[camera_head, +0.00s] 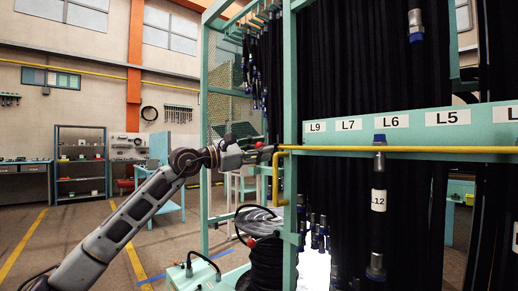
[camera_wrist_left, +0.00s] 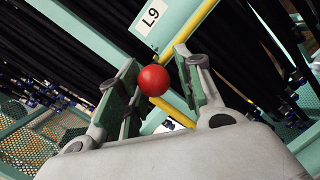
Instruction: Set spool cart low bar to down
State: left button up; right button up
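The yellow low bar (camera_head: 400,150) of the teal spool cart runs level along the front of the label rail. Its left end bends and hangs down (camera_head: 275,178). A red ball knob (camera_head: 259,145) sits by that left end, and it shows large in the left wrist view (camera_wrist_left: 153,80). My left gripper (camera_head: 262,151) is at the left end of the bar, beside the cart post. In the left wrist view its two fingers (camera_wrist_left: 160,88) are apart, with the red knob between them in the picture. I cannot tell whether they touch it. My right gripper is not in view.
The label rail (camera_head: 360,128) carries tags L9 to L5. Black hoses (camera_head: 350,60) hang behind it, and a hose end marked L12 (camera_head: 379,200) hangs in front. A teal post (camera_head: 290,90) stands close by my gripper. The floor at left (camera_head: 70,240) is clear.

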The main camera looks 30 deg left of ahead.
pick_arm(q)
jog(key=shift+r, duration=0.15)
jog(key=shift+s+a, duration=0.1)
jog(key=shift+s+a, duration=0.15)
jog(key=v, duration=0.5)
dwell(0.7)
jog(key=shift+s, duration=0.2)
jog(key=shift+s+d, duration=0.2)
jog(key=shift+s, duration=0.05)
jog(key=shift+s, duration=0.3)
jog(key=shift+s+a, duration=0.3)
jog(key=shift+s, duration=0.05)
